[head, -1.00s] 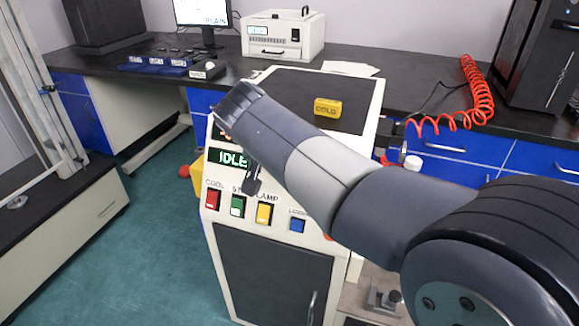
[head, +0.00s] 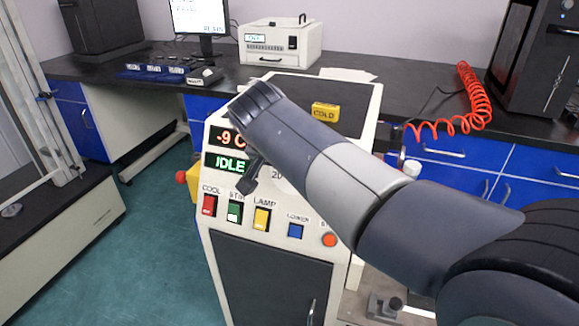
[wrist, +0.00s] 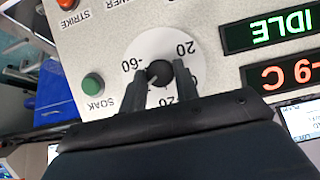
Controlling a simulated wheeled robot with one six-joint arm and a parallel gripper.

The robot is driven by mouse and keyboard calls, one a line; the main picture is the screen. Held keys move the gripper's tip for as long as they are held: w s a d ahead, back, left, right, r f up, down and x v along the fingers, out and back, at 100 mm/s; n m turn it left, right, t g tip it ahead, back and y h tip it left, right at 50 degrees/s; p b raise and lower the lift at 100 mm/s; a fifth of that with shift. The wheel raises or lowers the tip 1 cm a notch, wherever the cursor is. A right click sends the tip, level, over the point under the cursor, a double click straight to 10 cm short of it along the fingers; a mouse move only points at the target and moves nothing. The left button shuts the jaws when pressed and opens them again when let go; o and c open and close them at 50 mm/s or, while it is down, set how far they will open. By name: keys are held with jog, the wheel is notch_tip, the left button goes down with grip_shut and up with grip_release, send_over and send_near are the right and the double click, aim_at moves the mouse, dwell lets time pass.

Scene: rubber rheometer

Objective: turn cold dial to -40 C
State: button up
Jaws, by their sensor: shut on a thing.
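The cold dial (wrist: 135,52) is a round white plate on the machine's front panel, seen upside down in the wrist view, with marks including -60 and 20. Its dark knob (wrist: 159,72) sits at the middle. My gripper (wrist: 160,80) is shut on the knob, one finger on each side. In the head view my gripper (head: 250,182) is at the panel, and my arm hides most of the dial. A red readout (head: 229,139) shows -9 C. The knob's pointer direction is not clear.
Below the dial is a row of buttons: red COOL (head: 209,205), green (head: 234,211), yellow LAMP (head: 261,218) and blue (head: 295,231). A green IDLE display (head: 228,163) is beside the gripper. A yellow COLD block (head: 325,112) lies on the machine top.

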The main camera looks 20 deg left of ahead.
jog(key=o, duration=1)
jog(key=shift+c, duration=0.2)
jog(key=shift+s, duration=0.1)
jog(key=p+v, duration=0.3)
jog(key=v, duration=0.7)
jog(key=shift+s+r, duration=0.15)
jog(key=shift+r, duration=0.15)
jog(key=b+x, duration=0.3)
jog(key=x, duration=0.8)
jog(key=shift+s+r, duration=0.1)
